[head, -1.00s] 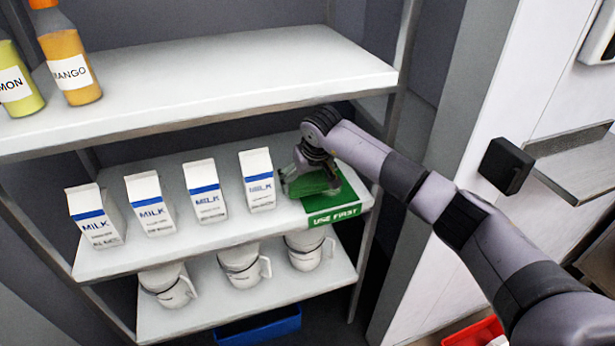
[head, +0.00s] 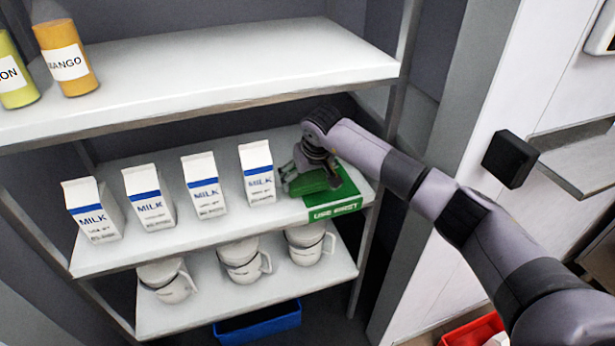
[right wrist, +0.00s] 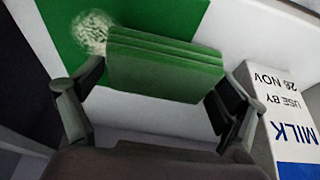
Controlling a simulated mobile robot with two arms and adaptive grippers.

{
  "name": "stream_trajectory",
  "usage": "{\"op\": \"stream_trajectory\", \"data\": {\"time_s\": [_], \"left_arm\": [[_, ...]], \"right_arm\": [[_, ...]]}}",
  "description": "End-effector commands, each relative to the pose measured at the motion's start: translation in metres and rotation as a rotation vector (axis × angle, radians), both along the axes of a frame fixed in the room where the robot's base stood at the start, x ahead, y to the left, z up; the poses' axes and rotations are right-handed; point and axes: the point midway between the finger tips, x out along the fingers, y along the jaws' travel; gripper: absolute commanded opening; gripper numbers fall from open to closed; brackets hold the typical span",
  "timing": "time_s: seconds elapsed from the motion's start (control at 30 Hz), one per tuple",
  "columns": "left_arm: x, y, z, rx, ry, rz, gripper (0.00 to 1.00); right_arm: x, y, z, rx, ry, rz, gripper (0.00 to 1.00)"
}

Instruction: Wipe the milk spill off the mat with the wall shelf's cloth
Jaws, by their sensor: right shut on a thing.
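My right gripper (head: 306,174) is shut on the green folded cloth (right wrist: 165,68), which shows layered edges in the right wrist view. The cloth is low over the green mat (head: 334,208) marked USE FIRST, at the right end of the middle shelf; I cannot tell whether it touches. In the right wrist view a whitish speckled milk spill (right wrist: 92,31) lies on the mat (right wrist: 150,12), just beyond the cloth's left corner. In the head view the gripper and cloth hide part of the mat, and I cannot make out the spill. My left gripper is not in view.
Several milk cartons (head: 257,172) stand left of the mat, the closest beside my right gripper. A wall shelf (head: 580,160) is at right.

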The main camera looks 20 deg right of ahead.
Motion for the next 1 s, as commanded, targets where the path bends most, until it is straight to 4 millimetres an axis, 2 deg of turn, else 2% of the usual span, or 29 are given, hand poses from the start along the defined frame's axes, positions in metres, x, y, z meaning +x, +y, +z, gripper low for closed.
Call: {"op": "stream_trajectory", "data": {"time_s": [0.47,0.8,1.0], "left_arm": [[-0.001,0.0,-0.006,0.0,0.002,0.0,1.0],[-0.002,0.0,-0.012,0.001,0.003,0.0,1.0],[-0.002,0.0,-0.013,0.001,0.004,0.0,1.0]], "right_arm": [[0.0,-0.003,-0.006,-0.001,0.0,0.0,0.69],[0.001,-0.031,-0.006,-0.001,0.0,-0.002,0.69],[0.001,-0.037,-0.006,0.0,0.0,0.0,0.69]]}}
